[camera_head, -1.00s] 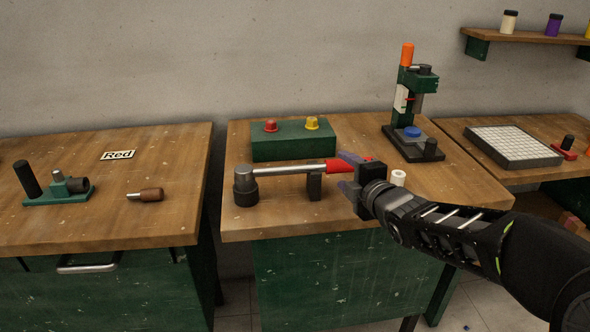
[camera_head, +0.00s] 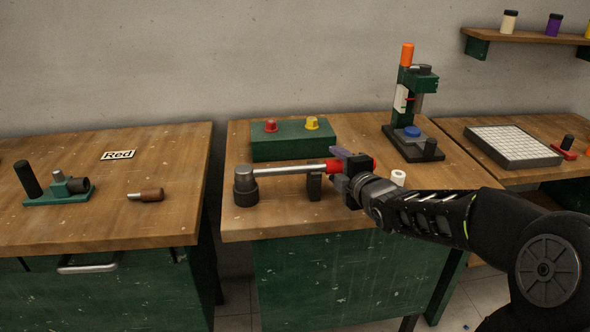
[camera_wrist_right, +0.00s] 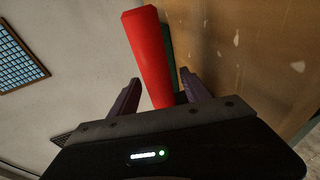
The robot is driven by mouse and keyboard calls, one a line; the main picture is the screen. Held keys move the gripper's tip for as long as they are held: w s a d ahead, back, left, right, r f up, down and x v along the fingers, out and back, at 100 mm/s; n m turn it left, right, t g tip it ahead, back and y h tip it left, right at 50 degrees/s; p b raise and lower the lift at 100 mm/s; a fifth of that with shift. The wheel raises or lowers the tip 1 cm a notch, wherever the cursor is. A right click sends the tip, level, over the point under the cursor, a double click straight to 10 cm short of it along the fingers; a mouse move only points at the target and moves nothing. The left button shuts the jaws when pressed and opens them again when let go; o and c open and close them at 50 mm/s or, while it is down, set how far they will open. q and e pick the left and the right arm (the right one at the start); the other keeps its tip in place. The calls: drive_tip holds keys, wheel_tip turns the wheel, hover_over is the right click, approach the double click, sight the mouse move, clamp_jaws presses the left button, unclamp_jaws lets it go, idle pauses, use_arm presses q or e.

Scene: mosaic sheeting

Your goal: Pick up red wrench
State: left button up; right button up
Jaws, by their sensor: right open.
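The red wrench has a silver shaft and a red handle (camera_head: 334,165). It lies level across a black socket post and a small black rest on the middle bench. Its handle (camera_wrist_right: 150,55) also shows large in the right wrist view, between my two finger tips. My right gripper (camera_head: 340,170) is at the handle in the head view, with its fingers on either side of it. My right gripper (camera_wrist_right: 158,97) is open, with a gap visible beside the handle. Part of the handle is hidden behind the gripper in the head view. My left gripper is not in view.
A green box (camera_head: 292,143) with red and yellow knobs stands behind the wrench. A green press (camera_head: 410,110) and a white roll (camera_head: 398,178) are to the right. A left bench (camera_head: 90,225) holds a green fixture, a wooden-handled tool and a "Red" sign.

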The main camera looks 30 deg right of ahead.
clamp_jaws()
idle(0.5)
idle(0.8)
drive_tip(key=shift+r, duration=0.2)
